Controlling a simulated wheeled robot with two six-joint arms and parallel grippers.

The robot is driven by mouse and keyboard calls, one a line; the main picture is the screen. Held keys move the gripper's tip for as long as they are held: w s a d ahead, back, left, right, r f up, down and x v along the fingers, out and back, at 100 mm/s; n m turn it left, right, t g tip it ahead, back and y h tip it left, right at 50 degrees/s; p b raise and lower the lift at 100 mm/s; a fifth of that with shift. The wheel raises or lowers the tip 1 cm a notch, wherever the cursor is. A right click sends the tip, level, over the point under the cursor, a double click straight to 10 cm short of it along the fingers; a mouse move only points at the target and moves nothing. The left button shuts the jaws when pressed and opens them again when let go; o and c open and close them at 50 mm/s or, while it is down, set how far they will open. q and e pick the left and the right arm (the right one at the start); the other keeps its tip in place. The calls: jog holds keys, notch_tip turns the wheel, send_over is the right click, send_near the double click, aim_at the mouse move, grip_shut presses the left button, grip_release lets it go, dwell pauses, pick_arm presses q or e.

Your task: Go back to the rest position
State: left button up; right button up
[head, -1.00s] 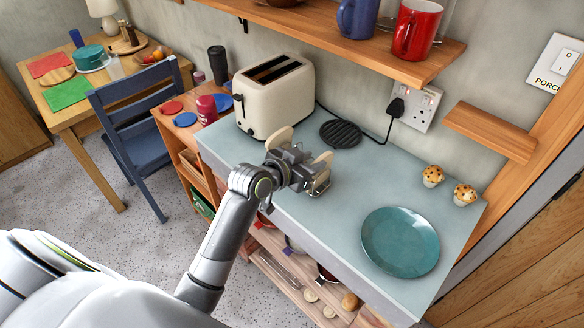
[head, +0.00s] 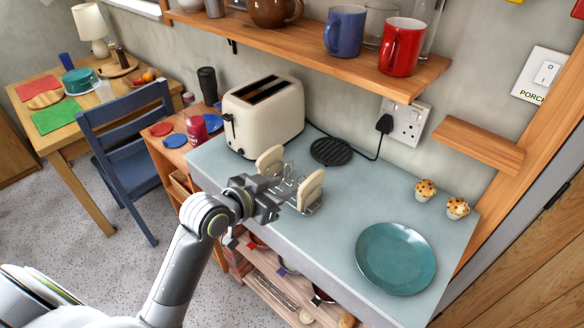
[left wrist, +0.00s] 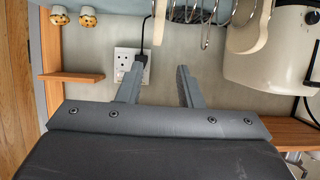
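My left gripper (head: 272,199) is over the front edge of the grey-blue counter (head: 330,240), just left of and in front of a wire toast rack (head: 289,184). In the left wrist view its two fingers (left wrist: 160,72) stand apart with nothing between them. The rack holds two slices of bread, a left slice (head: 269,160) and a right slice (head: 311,190). The rack also shows at the top of the left wrist view (left wrist: 193,14). My right gripper is in neither view.
A shelf with mugs (head: 401,46) hangs above. A blue chair (head: 128,135) stands left.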

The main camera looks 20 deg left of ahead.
pick_arm(q)
jog(key=shift+s+f, duration=0.1)
jog(key=s+a+f+n+g+y, duration=0.25)
jog(key=s+a+f+g, duration=0.4)
jog(key=s, duration=0.65)
jog(key=s+a+f+n+g+y, duration=0.2)
jog(key=s+a+f+g+y, duration=0.15)
jog(key=s+f, duration=0.8)
notch_tip(320, 180, down, 22)
jog(key=s+f, duration=0.1)
jog(key=s, duration=0.1)
jog(key=s+f+g, duration=0.1)
jog(key=s+f, duration=1.4)
jog(key=shift+d+f+b, duration=0.3)
jog(key=shift+b, duration=0.15)
